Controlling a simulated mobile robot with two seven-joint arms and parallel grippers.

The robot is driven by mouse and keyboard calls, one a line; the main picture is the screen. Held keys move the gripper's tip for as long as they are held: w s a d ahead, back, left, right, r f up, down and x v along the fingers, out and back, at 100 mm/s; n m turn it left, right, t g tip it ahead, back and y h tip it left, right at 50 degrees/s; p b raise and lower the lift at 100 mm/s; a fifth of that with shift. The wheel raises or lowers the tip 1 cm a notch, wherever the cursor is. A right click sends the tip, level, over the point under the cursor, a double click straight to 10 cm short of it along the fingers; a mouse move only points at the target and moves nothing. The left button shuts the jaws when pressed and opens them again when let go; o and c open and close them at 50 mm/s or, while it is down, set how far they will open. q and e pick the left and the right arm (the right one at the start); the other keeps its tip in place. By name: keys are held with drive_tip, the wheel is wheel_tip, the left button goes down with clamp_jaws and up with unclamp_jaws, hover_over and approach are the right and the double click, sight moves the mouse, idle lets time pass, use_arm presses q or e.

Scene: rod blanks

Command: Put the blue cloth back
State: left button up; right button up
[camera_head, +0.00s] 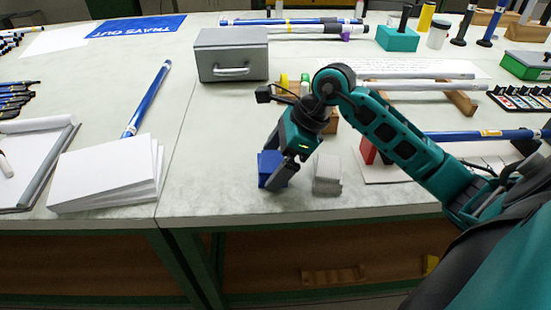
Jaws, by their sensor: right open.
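A small blue folded piece, likely the blue cloth (266,163), sits near the front edge of the table. My right gripper (290,167) points down right over it, and its dark fingers hide part of the blue. The gripper is open; I cannot tell whether a finger touches the cloth. A similar pale grey folded piece (327,174) lies just to the right of the gripper. My left gripper is not in view.
A grey metal box (231,55) stands behind. A stack of white sheets (108,175) and a blue rod (147,99) lie to the left. A red block (368,151) is to the right, under my right arm.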

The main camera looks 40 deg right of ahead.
drive_tip(key=shift+r, duration=0.25)
drive_tip(key=p+v, duration=0.1)
drive_tip(key=v, duration=1)
drive_tip(key=shift+d+r, duration=0.3)
drive_tip(key=shift+s, duration=0.15)
